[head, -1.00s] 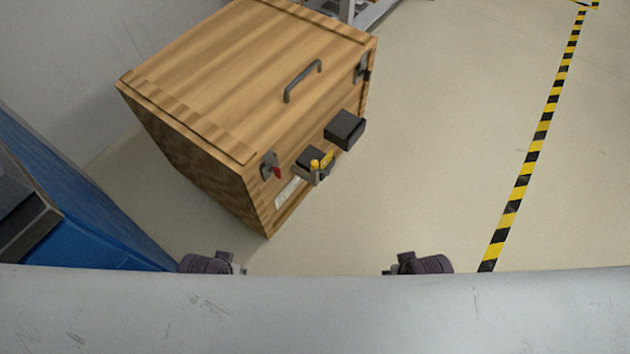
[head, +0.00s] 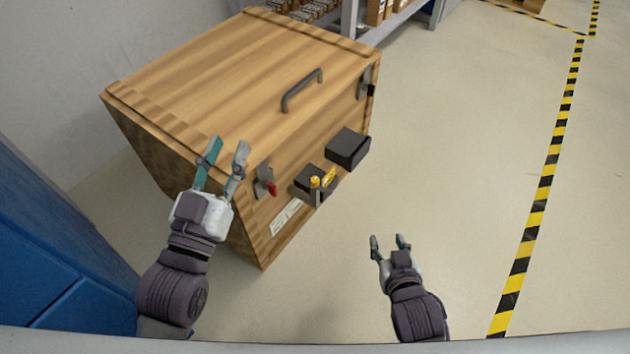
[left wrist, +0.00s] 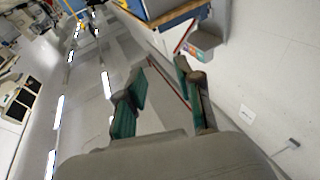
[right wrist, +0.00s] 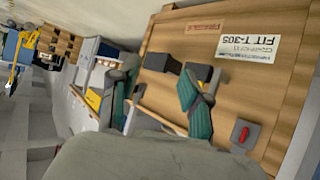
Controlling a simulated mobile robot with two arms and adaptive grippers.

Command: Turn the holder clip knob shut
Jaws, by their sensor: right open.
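A holder (head: 306,193) sits on the front of the wooden crate (head: 230,70), with a dark block in it. My left gripper (head: 228,145) is open and empty, up and left of the holder, in front of the crate's left corner in the head view. My right gripper (head: 388,241) is open and empty, below and right of the holder, apart from it. In the right wrist view, the right fingers partly cover the crate's front.
A larger dark block (head: 347,148) juts out right of the holder. A latch with a red tab (head: 272,188) is left of it, and a handle (head: 302,90) is on the lid. A blue cabinet (head: 60,260) stands at left. Floor at right is clear.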

